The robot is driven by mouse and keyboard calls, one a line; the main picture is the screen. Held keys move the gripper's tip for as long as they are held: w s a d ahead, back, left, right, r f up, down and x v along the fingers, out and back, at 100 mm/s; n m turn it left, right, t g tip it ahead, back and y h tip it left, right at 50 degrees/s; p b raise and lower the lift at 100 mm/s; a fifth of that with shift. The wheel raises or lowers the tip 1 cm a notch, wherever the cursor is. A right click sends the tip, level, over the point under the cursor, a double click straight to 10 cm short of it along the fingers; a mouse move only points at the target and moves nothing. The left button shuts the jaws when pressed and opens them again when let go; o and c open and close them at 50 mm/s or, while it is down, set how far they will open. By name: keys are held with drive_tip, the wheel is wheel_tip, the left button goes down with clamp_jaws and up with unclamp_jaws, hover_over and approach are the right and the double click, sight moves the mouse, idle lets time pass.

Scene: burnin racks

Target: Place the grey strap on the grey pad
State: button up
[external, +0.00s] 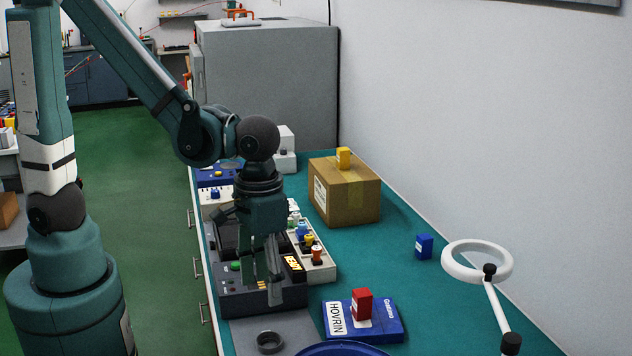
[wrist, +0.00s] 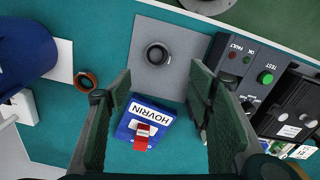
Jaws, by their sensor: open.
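The grey strap (external: 269,341) looks like a dark grey ring. It lies flat on the grey pad (external: 300,326), near the bottom edge of the external view. In the wrist view, the strap (wrist: 157,53) lies near the middle of the square pad (wrist: 180,20). My gripper (external: 262,282) points down over the bench, in front of the black test unit in the external view. In the wrist view, my gripper (wrist: 160,78) has its fingers well apart with nothing held. The strap appears beyond the fingertips, apart from them.
A blue HOVRIN box (external: 388,326) with a red block (external: 362,303) on top stands beside the pad. The black test unit (external: 240,300) is on the other side. The wrist view shows a reddish-brown ring (wrist: 87,82) and a blue round container (wrist: 25,55).

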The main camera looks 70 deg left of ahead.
drive_tip(key=s+a+r+m+t, duration=0.1)
drive_tip(key=a+r+t, duration=0.2)
drive_tip(key=a+r, duration=0.5)
drive_tip(key=s+a+r+m+t, duration=0.1)
drive_tip(key=a+r+t, duration=0.3)
drive_tip(key=a+r, duration=0.4)
drive_tip(key=s+a, duration=0.1)
drive_tip(key=a, duration=0.6)
drive_tip(key=shift+a+r+m, duration=0.2)
drive_tip(key=shift+r+m, duration=0.05)
drive_tip(key=shift+m, duration=0.15)
drive_tip(key=shift+f+b, duration=1.7)
drive_tip(key=shift+f, duration=0.05)
